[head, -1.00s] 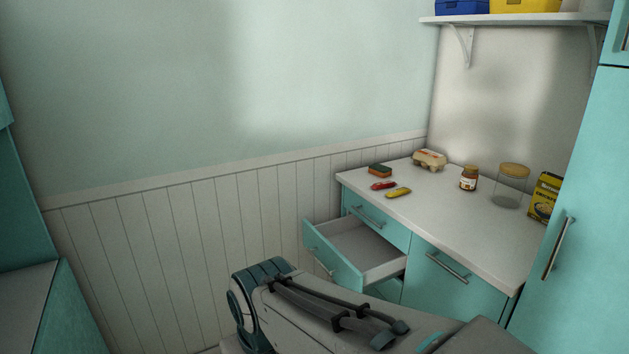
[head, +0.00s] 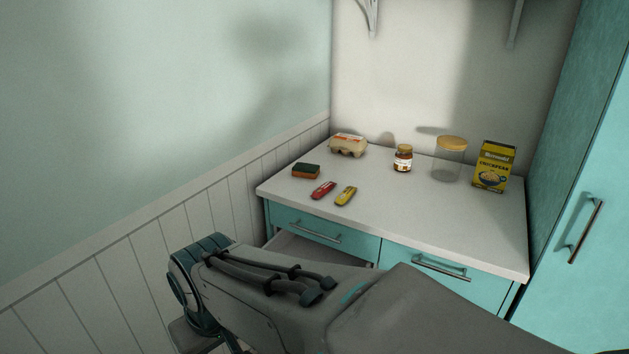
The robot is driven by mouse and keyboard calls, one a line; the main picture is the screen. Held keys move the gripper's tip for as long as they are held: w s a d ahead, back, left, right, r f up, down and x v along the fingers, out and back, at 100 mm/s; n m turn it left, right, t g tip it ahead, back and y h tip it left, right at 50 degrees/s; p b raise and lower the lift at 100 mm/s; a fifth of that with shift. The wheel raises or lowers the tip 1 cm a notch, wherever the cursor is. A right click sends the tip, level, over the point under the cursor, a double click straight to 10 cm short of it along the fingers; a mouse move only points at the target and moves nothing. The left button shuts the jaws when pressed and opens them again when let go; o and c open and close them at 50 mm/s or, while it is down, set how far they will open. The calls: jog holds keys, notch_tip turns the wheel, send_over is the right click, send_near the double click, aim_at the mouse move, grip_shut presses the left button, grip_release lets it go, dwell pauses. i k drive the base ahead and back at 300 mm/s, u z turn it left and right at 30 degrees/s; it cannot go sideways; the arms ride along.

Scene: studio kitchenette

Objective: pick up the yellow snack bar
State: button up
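The yellow snack bar (head: 346,196) lies flat on the white countertop (head: 420,207), near its front edge, in the head view. A red snack bar (head: 323,190) lies just left of it, apart from it. My arm crosses the bottom of the view, below and in front of the counter. My gripper's fingers cannot be made out; the end of the arm is at the lower left, away from the bar.
An open drawer (head: 308,250) juts below the counter. A tall teal cabinet (head: 580,190) bounds the right.

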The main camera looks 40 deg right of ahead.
aim_at(344, 197)
jog(key=z, duration=1)
jog(key=i, duration=0.9)
jog(key=z, duration=0.85)
